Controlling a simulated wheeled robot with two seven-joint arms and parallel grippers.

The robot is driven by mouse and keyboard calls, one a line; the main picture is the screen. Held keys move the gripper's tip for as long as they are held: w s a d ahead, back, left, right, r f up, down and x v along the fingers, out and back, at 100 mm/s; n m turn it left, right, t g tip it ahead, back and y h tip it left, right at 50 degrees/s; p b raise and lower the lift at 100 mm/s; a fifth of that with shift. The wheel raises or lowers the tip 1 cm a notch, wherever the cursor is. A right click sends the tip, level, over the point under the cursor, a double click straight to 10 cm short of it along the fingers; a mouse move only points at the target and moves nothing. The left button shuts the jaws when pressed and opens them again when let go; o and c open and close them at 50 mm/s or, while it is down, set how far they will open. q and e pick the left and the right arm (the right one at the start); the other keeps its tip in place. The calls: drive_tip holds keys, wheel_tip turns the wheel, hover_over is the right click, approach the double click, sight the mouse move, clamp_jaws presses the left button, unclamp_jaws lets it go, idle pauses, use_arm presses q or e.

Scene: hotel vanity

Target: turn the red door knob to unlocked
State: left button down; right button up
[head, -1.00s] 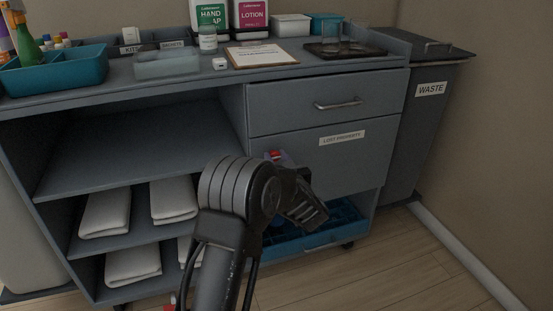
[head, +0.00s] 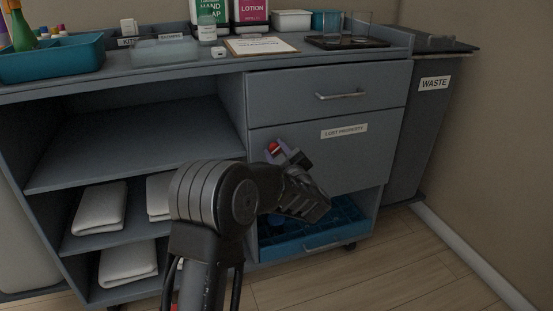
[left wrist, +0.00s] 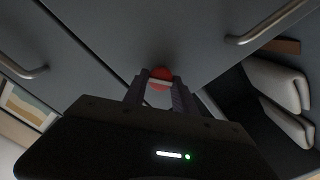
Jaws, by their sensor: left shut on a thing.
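The red door knob (head: 273,147) is on the grey door labelled "LOST PROPERTY" (head: 352,163), near its upper left corner. My left gripper (head: 280,152) is at the knob, its purplish fingers tilted in the head view. In the left wrist view the red knob (left wrist: 160,73) sits between the two fingertips (left wrist: 160,84), and the gripper is shut on it. A pale band crosses the knob there. The fingers hide part of the knob, and I cannot tell whether it points to locked or unlocked. My right gripper is not in view.
A drawer with a bar handle (head: 341,96) is above the door. A blue crate (head: 350,212) is below it. Open shelves with folded white towels (head: 98,209) are on the left. A waste bin (head: 432,120) stands at the right. The floor in front is clear.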

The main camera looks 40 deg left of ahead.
use_arm(q)
drive_tip(key=n+b, duration=0.1)
drive_tip(key=n, duration=0.1)
drive_tip(key=n+b, duration=0.1)
drive_tip(key=b, duration=0.1)
drive_tip(key=n+b, duration=0.2)
drive_tip(key=shift+a+f+n, duration=0.1)
drive_tip(key=shift+f+n, duration=0.2)
drive_tip(key=shift+f, duration=0.05)
drive_tip(key=n+b, duration=0.3)
drive_tip(key=shift+s+b, duration=0.1)
drive_tip(key=shift+b, duration=0.2)
drive_tip(key=shift+r+n+b, duration=0.1)
drive_tip(key=shift+n+b, duration=0.65)
drive_tip(key=shift+n, duration=0.25)
drive_tip(key=c, duration=1)
unclamp_jaws()
drive_tip(key=shift+c, duration=0.2)
drive_tip(key=shift+r, duration=0.1)
